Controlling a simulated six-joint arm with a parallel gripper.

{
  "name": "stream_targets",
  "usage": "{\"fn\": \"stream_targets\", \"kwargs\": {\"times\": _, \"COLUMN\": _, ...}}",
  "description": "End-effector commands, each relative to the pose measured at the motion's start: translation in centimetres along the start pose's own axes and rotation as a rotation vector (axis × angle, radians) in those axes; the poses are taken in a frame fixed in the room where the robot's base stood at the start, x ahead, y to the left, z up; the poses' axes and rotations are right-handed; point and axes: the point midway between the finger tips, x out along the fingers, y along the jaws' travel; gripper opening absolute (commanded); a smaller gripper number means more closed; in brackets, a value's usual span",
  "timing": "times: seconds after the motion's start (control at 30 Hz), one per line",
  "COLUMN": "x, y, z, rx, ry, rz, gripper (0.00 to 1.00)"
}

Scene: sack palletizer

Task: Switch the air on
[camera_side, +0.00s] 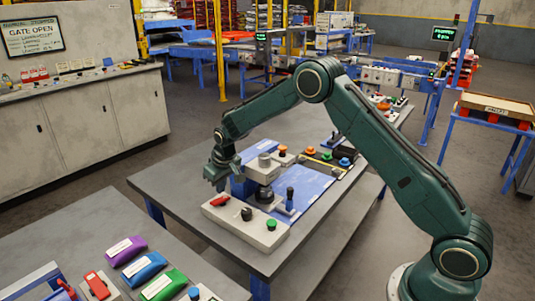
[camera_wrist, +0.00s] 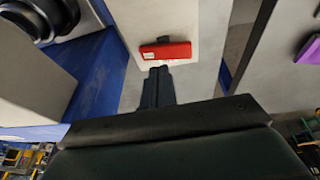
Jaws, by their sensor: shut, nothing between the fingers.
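A red handle (camera_side: 220,201) with a small pale label lies on the left end of a pale control box (camera_side: 238,230) on the table. It also shows in the wrist view (camera_wrist: 168,50), with a dark stub behind its far edge. My gripper (camera_side: 220,186) points down over that end of the box. In the wrist view my gripper (camera_wrist: 160,70) is shut and empty, its tips close to the near edge of the red handle. I cannot tell whether they touch it. No air marking is readable on the box.
A black knob (camera_side: 246,214) and a green knob (camera_side: 271,224) stand on the same box. A blue-sided machine with a grey block (camera_side: 264,168) rises just behind. A dark-topped lever (camera_side: 290,195) stands to the right. Coloured sacks (camera_side: 145,267) lie on the front-left table.

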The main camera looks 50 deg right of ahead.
Motion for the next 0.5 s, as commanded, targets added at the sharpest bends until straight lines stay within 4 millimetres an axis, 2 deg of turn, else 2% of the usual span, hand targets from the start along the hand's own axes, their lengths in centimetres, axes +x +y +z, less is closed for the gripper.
{"fn": "stream_targets", "kwargs": {"times": 0.17, "x": -2.4, "y": 0.7, "z": -0.8, "rx": 0.001, "ry": 0.003, "rz": 0.0, "gripper": 0.0}}
{"fn": "stream_targets", "kwargs": {"times": 0.5, "x": -7.8, "y": 2.8, "z": -0.6, "rx": 0.001, "ry": 0.003, "rz": 0.0, "gripper": 0.0}}
